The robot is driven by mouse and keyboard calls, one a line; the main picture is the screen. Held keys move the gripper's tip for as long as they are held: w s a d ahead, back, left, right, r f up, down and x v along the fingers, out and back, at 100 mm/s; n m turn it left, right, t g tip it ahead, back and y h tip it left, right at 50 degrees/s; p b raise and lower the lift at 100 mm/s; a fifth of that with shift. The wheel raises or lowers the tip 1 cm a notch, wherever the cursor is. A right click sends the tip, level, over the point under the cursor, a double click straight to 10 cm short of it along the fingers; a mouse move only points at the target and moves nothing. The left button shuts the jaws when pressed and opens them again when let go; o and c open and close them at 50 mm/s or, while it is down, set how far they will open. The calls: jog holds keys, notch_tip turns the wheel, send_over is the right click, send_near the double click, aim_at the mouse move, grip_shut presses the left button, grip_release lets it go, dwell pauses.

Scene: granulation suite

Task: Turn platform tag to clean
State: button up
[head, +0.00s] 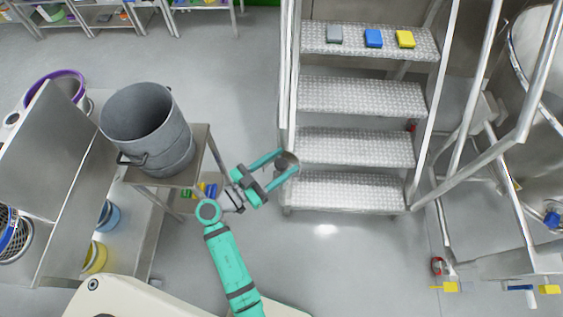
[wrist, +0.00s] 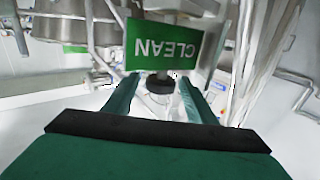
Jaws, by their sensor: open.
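A green tag (wrist: 165,45) with white letters reading CLEAN, upside down in the picture, shows in the wrist view just beyond my fingers. Below it is a short dark round knob (wrist: 160,84) on a pale stem, between the fingertips. My gripper (wrist: 158,92) is open, one teal finger on each side of the knob; I cannot tell whether they touch it. In the head view my gripper (head: 284,164) reaches a grey round piece (head: 288,160) at the left post of the stepped platform (head: 350,192). The tag's face is not readable there.
A grey bucket (head: 147,130) stands on a steel stand left of my arm. Grey, blue (head: 373,38) and yellow blocks lie on the top step. Metal rails and a large vessel (head: 540,60) are at right. The floor below the steps is mostly clear.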

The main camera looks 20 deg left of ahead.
jog(key=shift+w, duration=0.1)
jog(key=c, duration=1)
jog(key=shift+c, duration=0.2)
jog(key=shift+d+n+t+y, duration=0.1)
jog(key=shift+n+t+y, duration=0.2)
jog(key=shift+y, duration=0.1)
jog(key=n+t+y, duration=0.1)
jog(key=n+y, duration=0.1)
jog(key=y, duration=0.1)
jog(key=shift+n+t+y, duration=0.3)
jog(key=shift+y, duration=0.1)
jog(key=n+y, duration=0.4)
jog(key=y, duration=0.2)
jog(key=shift+t, duration=0.4)
jog(key=shift+n+g+y, duration=0.4)
jog(key=shift+n+y, duration=0.65)
jog(key=shift+y, duration=0.6)
jog(key=shift+n+g+y, duration=0.4)
jog(key=shift+n+y, duration=0.65)
jog(key=shift+y, duration=0.6)
jog(key=shift+n+g+y, duration=1)
jog(key=shift+n+y, duration=0.3)
jog(key=shift+y, duration=0.4)
jog(key=shift+n+g+y, duration=0.7)
jog(key=shift+y, duration=0.2)
